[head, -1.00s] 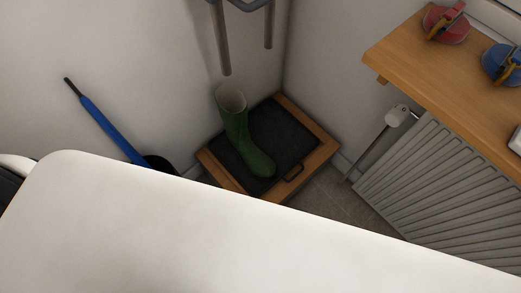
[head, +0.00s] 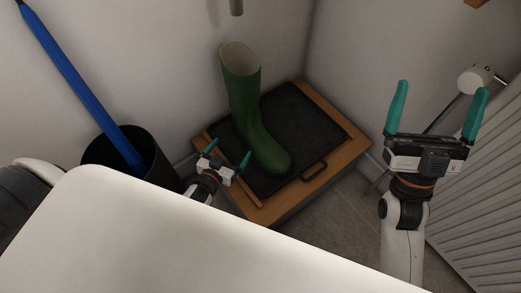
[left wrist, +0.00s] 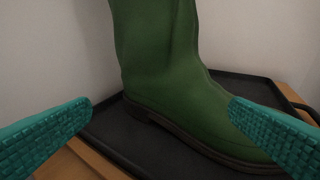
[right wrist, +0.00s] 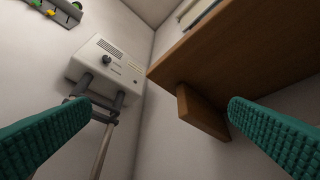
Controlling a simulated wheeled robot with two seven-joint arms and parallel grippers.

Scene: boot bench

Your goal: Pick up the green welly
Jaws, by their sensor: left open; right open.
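The green welly (head: 246,108) stands upright in the black tray on the wooden bench in the head view, its toe pointing to the lower right. My left gripper (head: 229,153) is open beside the boot's lower part, on its left and near side. In the left wrist view the welly (left wrist: 165,75) fills the middle, with its ankle and foot between and beyond the two teal fingers (left wrist: 160,115); I cannot tell any contact. My right gripper (head: 441,98) is open and empty, raised at the right, away from the boot. Its teal fingers also show in the right wrist view (right wrist: 155,115).
The black tray (head: 310,125) sits in the wooden bench frame (head: 340,122), with a dark handle (head: 314,171) in front. A black bin (head: 160,170) holding a blue-handled thing (head: 75,75) stands at left. A radiator (head: 485,190) is at right. A wooden shelf (right wrist: 245,55) is near my right gripper.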

